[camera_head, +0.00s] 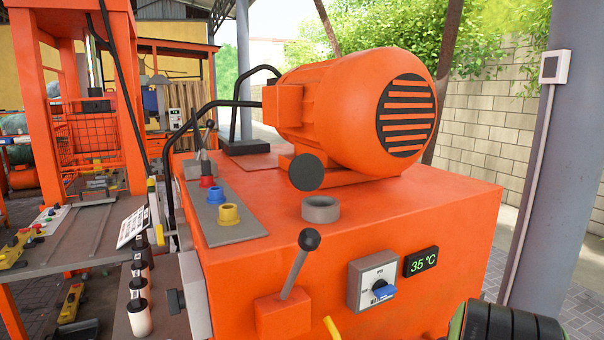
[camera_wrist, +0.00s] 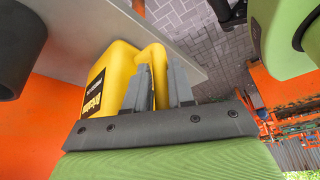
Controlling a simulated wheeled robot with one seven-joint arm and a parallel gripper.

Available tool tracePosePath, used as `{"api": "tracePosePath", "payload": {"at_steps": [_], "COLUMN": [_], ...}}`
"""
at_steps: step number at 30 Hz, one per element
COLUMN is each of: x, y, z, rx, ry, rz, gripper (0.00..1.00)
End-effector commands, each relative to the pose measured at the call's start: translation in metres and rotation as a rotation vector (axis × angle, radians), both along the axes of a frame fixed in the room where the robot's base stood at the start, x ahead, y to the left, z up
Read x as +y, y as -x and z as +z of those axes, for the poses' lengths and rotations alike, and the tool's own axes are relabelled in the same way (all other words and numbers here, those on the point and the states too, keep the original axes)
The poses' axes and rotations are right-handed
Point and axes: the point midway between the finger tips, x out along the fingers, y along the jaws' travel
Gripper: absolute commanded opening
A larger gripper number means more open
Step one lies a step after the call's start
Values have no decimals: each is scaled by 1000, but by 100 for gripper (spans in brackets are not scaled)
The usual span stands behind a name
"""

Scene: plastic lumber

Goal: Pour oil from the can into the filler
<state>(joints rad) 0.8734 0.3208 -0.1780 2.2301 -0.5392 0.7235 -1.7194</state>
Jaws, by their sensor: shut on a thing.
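The yellow oil can (camera_wrist: 118,72), with a dark label, is in my gripper (camera_wrist: 163,80) in the wrist view. The grey fingers are shut on its handle. In the head view, a yellow tip (camera_head: 332,328) shows at the bottom edge, in front of the orange machine and below its top; it looks like part of the can. The filler, a short grey ring (camera_head: 320,209), stands on the machine top. A round black disc (camera_head: 306,172), perhaps its cap, is tilted up behind it. My gripper is out of the head view. The can's opening is not clear.
The orange machine (camera_head: 450,215) carries a large motor (camera_head: 345,105) behind the filler. Small bottles (camera_head: 138,300) stand left. A grey post (camera_head: 555,170) is right.

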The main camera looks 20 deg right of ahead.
Motion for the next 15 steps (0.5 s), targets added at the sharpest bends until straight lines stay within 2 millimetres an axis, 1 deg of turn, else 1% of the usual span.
{"api": "tracePosePath", "payload": {"at_steps": [5,15], "x": [0,0], "y": [-1,-1], "z": [3,17], "rx": [-3,-4], "ry": [2,2], "rz": [2,3], "gripper": [0,0]}}
